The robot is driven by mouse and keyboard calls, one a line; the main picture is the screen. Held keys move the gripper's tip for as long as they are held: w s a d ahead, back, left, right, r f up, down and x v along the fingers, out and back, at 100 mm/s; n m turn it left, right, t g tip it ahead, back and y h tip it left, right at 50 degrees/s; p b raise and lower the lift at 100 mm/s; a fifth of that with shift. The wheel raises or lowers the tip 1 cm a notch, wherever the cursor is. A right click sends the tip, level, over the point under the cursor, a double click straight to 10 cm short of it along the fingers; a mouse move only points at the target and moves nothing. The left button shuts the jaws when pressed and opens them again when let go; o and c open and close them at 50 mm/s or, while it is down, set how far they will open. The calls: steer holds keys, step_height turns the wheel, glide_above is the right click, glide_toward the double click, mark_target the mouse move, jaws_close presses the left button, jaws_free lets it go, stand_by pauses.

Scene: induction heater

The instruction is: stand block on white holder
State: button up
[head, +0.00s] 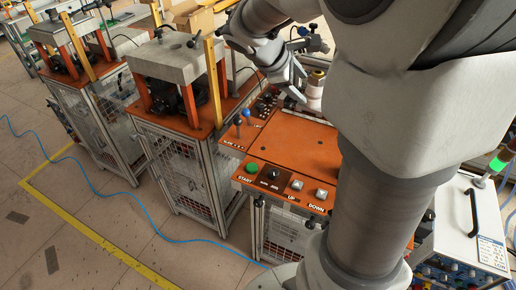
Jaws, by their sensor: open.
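My gripper (294,84) is above the back of the orange-topped station, with its grey fingers pointing down and to the right. The fingers are open and small in view. Just right of the fingers stands a pale, whitish upright piece (313,91), likely the white holder. A small brass-coloured piece (318,76) sits at its top and may be the block. I cannot tell whether the fingers touch either piece. My arm hides the area to the right of them.
The orange panel (300,138) is mostly bare, with a control strip (284,186) of buttons at its front. A blue-knobbed lever (246,113) stands at its left. A press station (178,62) is further left. A grey cabinet (460,230) is at right.

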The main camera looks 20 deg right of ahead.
steer(key=s+a+r+m+t+y, duration=0.1)
steer(key=s+a+m+t+y, duration=0.2)
steer(key=s+a+m+y, duration=0.5)
steer(key=s+a+m, duration=0.2)
steer(key=s+a, duration=0.8)
steer(key=shift+a+r+m, duration=0.15)
steer(key=shift+r+m, duration=0.05)
steer(key=shift+m, duration=0.2)
